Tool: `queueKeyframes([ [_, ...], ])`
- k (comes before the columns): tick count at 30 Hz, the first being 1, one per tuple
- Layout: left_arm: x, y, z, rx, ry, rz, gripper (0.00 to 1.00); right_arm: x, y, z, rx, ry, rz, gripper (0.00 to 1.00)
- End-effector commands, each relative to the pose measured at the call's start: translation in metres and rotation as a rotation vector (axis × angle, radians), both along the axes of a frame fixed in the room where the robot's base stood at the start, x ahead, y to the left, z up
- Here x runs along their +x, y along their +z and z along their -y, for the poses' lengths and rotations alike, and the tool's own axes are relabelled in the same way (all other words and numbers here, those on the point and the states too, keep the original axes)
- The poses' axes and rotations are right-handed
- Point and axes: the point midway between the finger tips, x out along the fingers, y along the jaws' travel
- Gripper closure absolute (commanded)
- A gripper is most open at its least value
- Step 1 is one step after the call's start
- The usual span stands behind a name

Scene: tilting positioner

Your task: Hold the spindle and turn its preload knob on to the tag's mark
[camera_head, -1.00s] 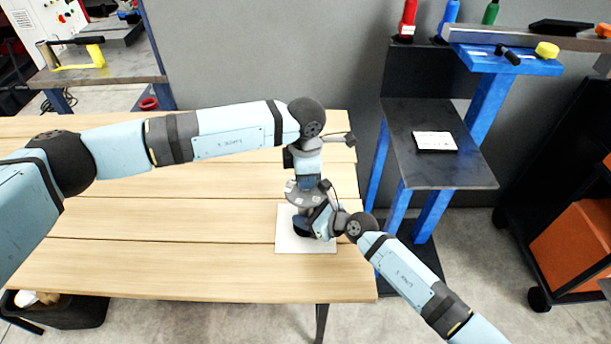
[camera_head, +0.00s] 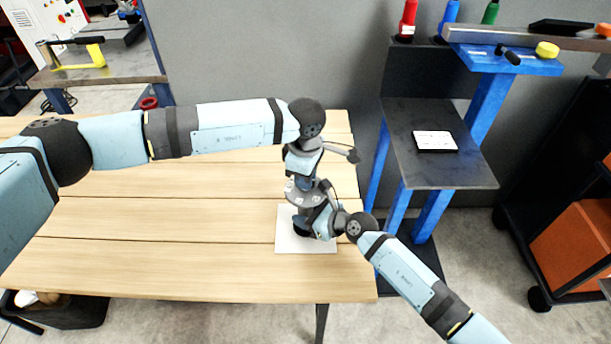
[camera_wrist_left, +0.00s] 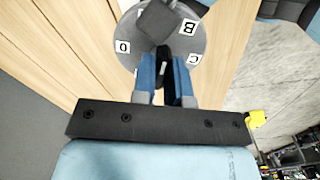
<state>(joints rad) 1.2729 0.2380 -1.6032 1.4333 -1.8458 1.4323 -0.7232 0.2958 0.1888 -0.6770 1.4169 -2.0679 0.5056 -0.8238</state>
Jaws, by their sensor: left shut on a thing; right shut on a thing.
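The spindle stands on a white sheet (camera_head: 290,243) on the wooden table, with its dark base (camera_head: 301,227) partly hidden by my right gripper. Its grey round dial (camera_head: 296,196) carries white labels; the left wrist view shows 0, B and C on the dial (camera_wrist_left: 196,45). My left gripper (camera_head: 302,181) points down from above and is shut on the knob over the dial, between its blue fingers (camera_wrist_left: 164,75). The knob is mostly hidden. My right gripper (camera_head: 312,224) is shut on the spindle from the right, below the dial. A white tag (camera_head: 435,141) lies on the dark shelf; its writing is too small to read.
The wooden table (camera_head: 150,225) is clear to the left of the spindle. A blue-legged stand with a dark shelf (camera_head: 440,170) is beyond the table's right edge. Red, blue and green bottles (camera_head: 408,20) stand behind it. An orange box (camera_head: 575,245) is at far right.

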Motion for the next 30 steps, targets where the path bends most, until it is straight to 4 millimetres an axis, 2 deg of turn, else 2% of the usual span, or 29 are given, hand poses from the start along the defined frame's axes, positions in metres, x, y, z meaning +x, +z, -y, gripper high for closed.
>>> queueKeyframes([
  [11,0.0003,0.0007,0.0001,0.0,-0.17,0.001,1.0,0.0002,0.0,0.0002,0.0,0.0,0.0,1.0],
  [27,0.0003,0.001,0.0002,0.0,-0.197,0.001,1.0,0.0002,-0.0001,0.0003,0.0,0.0,0.0,1.0],
  [28,0.0003,0.001,0.0002,0.0,-0.197,0.001,0.82,0.0002,-0.0001,0.0003,0.0,0.0,0.0,1.0],
  [30,0.0003,0.0009,0.0002,0.0,-0.196,0.001,0.66,0.0002,-0.0001,0.0003,0.0,0.0,0.0,1.0],
])
